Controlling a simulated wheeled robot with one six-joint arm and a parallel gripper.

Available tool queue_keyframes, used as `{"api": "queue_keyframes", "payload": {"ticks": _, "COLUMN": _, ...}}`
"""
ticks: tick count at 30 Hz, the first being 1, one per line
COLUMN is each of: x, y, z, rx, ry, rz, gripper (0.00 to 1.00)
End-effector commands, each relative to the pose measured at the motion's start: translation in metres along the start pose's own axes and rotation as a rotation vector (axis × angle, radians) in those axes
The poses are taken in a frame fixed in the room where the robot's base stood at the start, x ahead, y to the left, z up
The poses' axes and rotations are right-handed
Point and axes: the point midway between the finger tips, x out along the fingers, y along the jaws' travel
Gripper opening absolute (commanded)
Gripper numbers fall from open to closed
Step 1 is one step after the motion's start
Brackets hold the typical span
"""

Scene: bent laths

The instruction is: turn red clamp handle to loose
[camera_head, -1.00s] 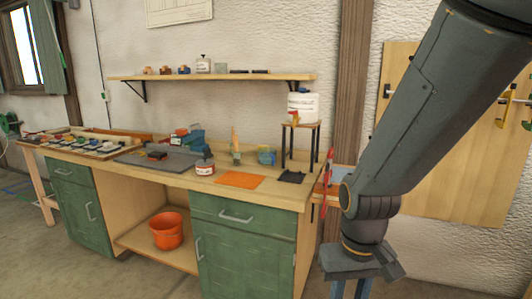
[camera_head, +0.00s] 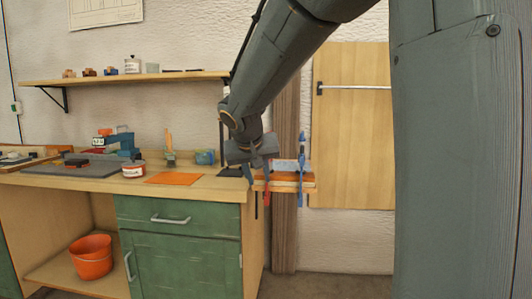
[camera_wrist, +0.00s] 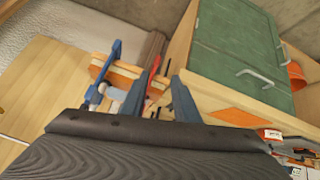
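The red clamp (camera_wrist: 154,72) stands at the bench's right end, on the layered wood laths (camera_wrist: 124,74). In the head view the red clamp (camera_head: 267,192) shows only in part, below and behind my gripper (camera_head: 254,172). A blue clamp (camera_head: 302,165) stands to its right. It also shows in the wrist view (camera_wrist: 104,76), left of the red clamp. My gripper (camera_wrist: 160,98) looks open in the wrist view, with its two fingers apart and the red clamp beyond the gap. I see no contact. The red clamp's handle position cannot be made out.
The bench top (camera_head: 215,188) holds an orange sheet (camera_head: 174,178), a labelled tin (camera_head: 134,170) and a blue vise (camera_head: 122,142) left of my arm. A wall shelf (camera_head: 140,78) runs above. A tall wooden panel (camera_head: 350,130) is on the wall at right. An orange bucket (camera_head: 91,256) sits below.

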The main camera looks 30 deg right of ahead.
Motion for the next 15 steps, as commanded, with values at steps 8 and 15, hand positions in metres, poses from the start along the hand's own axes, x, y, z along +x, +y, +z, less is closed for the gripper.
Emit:
{"api": "queue_keyframes", "payload": {"ticks": 8, "x": 0.006, "y": 0.022, "z": -0.109, "rx": 0.177, "ry": 0.285, "rz": 0.078, "gripper": 0.28}}
{"api": "queue_keyframes", "payload": {"ticks": 15, "x": -0.01, "y": 0.039, "z": -0.16, "rx": 0.272, "ry": 0.435, "rz": 0.105, "gripper": 0.28}}
